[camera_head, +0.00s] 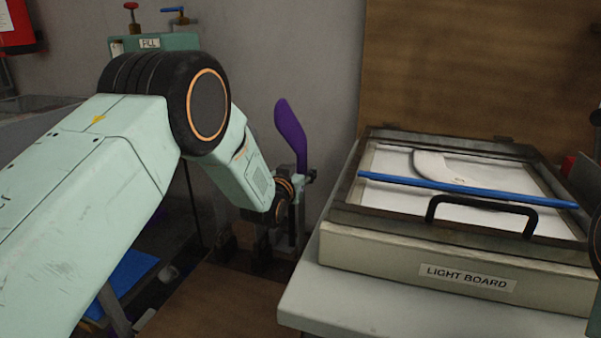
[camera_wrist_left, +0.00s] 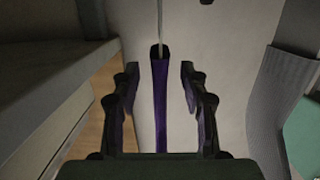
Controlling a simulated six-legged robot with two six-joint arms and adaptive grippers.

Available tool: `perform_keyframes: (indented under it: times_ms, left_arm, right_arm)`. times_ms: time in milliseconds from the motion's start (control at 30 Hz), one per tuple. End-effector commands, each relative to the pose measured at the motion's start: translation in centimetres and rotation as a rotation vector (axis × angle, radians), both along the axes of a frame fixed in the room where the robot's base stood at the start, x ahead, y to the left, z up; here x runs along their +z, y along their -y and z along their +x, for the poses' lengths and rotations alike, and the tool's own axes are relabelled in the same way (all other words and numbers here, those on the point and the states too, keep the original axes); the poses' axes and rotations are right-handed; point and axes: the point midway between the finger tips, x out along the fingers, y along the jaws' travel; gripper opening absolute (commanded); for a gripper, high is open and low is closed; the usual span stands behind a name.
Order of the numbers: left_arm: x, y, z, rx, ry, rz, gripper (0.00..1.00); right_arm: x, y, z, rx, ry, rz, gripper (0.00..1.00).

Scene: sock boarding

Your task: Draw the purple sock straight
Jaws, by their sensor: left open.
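The purple sock (camera_head: 291,132) stands upright in the head view, its upper end bent to the left, behind and just above my left gripper (camera_head: 297,196). In the left wrist view the sock (camera_wrist_left: 160,105) is a narrow purple strip running between the two fingers of my left gripper (camera_wrist_left: 160,75). The fingers are open, with a gap on each side of the sock. The sock's lower part is partly hidden by the gripper in the head view.
A light board (camera_head: 420,262) with a hinged glass frame, black handle (camera_head: 480,206) and blue bar (camera_head: 465,190) sits on a pale table (camera_head: 345,305) at the right. A grey ribbed cloth-like shape (camera_wrist_left: 275,100) is at the right of the wrist view. A fill station (camera_head: 150,43) with valves stands behind my left arm.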

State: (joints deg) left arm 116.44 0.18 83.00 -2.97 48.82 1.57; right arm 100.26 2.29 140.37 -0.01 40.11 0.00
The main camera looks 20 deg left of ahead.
Motion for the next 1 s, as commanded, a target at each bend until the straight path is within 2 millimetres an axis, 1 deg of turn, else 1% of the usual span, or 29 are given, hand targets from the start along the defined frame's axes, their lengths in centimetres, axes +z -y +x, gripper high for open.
perform_keyframes:
  times_ms: [567, 1000]
  left_arm:
    - [0.2, 0.0, -0.1, 0.0, 0.004, 0.0, 0.45]
    - [0.4, -0.2, -3.7, 0.0, 0.003, 0.0, 0.45]
  right_arm:
    - [0.1, 0.0, 0.0, 0.0, 0.0, 0.0, 0.36]
    - [2.5, 0.0, 0.0, 0.0, 0.0, 0.0, 0.36]
